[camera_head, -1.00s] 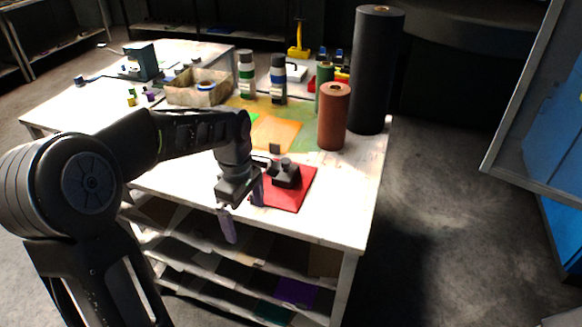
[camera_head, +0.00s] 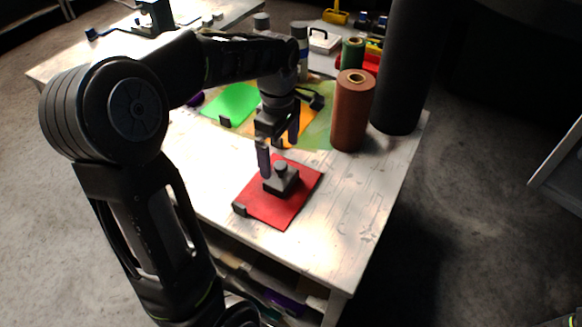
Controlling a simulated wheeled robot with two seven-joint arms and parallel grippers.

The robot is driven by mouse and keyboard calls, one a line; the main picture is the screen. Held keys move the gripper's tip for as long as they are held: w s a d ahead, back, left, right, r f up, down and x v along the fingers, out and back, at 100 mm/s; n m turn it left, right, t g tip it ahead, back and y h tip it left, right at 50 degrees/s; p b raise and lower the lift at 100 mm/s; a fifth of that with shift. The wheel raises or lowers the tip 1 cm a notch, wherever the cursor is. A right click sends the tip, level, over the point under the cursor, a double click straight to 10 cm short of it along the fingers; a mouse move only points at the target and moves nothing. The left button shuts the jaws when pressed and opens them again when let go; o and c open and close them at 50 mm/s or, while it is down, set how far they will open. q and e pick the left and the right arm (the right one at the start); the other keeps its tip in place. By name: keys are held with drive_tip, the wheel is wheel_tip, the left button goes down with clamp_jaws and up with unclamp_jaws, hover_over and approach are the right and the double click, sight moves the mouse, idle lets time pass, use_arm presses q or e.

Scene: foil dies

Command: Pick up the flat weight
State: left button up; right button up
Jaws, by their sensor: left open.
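A dark weight (camera_head: 283,184), a squat block with a round knob on top, sits on a red sheet (camera_head: 284,214) near the front of the white worktable. I take it to be the flat weight. My left gripper (camera_head: 279,147) is open and empty, with its fingers pointing down. It is above and just behind the weight in the picture; I cannot tell the exact height gap. My right gripper is not in view.
A small dark block (camera_head: 239,209) lies at the red sheet's left corner. Green (camera_head: 232,103) and orange sheets lie behind. A brown roll (camera_head: 352,115) and a tall black roll (camera_head: 402,70) stand to the right. The table's front right is bare.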

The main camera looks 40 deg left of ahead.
sight(281, 176)
use_arm(q)
drive_tip(key=shift+s+r, duration=0.1)
drive_tip(key=shift+s, duration=0.15)
drive_tip(key=shift+f, duration=1.35)
drive_tip(key=shift+d+f+p, duration=0.2)
drive_tip(key=shift+f+p, duration=0.45)
drive_tip(key=shift+f, duration=2)
drive_tip(key=c, duration=2.1)
drive_tip(key=shift+w+r, duration=0.15)
